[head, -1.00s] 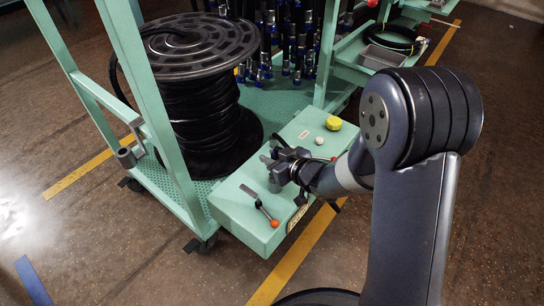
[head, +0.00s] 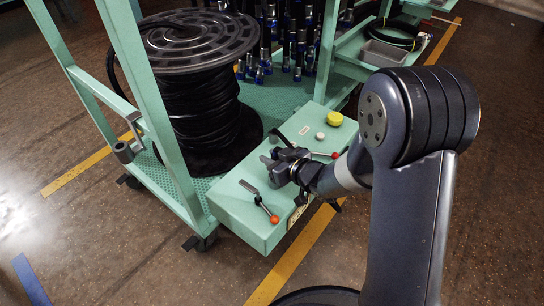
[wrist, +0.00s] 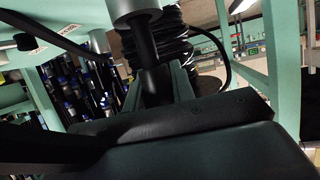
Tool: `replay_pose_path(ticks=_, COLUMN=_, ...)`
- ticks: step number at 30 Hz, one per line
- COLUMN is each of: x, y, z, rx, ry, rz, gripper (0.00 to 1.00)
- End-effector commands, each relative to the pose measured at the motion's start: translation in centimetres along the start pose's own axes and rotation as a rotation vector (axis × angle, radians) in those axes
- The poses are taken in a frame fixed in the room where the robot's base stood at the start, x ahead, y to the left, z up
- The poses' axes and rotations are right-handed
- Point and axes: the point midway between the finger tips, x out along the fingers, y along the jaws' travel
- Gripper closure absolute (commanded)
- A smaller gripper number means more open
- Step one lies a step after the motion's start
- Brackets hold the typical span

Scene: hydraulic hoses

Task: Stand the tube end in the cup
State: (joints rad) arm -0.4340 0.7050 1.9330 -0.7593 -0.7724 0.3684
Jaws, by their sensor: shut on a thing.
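My gripper (head: 270,162) is over the green box top of the cart. In the wrist view its jaws are shut on a black tube end (wrist: 147,48), which stands between the fingers with a grey cylindrical piece at its top. In the head view a dark bent piece shows just beyond the gripper; I cannot tell if it is the same tube.
A large reel of black hose (head: 197,110) stands on the cart behind the box (head: 245,215). On the box are an orange-knobbed lever (head: 262,205), a red-knobbed lever (head: 333,155), a yellow cap (head: 335,118) and a white knob (head: 320,136). A green upright (head: 150,100) stands between reel and cup.

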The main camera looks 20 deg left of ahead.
Motion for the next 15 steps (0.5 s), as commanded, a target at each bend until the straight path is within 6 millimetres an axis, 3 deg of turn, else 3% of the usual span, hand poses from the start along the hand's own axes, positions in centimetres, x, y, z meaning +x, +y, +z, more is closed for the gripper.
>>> replay_pose_path(ticks=15, x=0.6, y=0.0, z=1.3, rx=0.000, ry=0.000, rz=0.000, gripper=0.99)
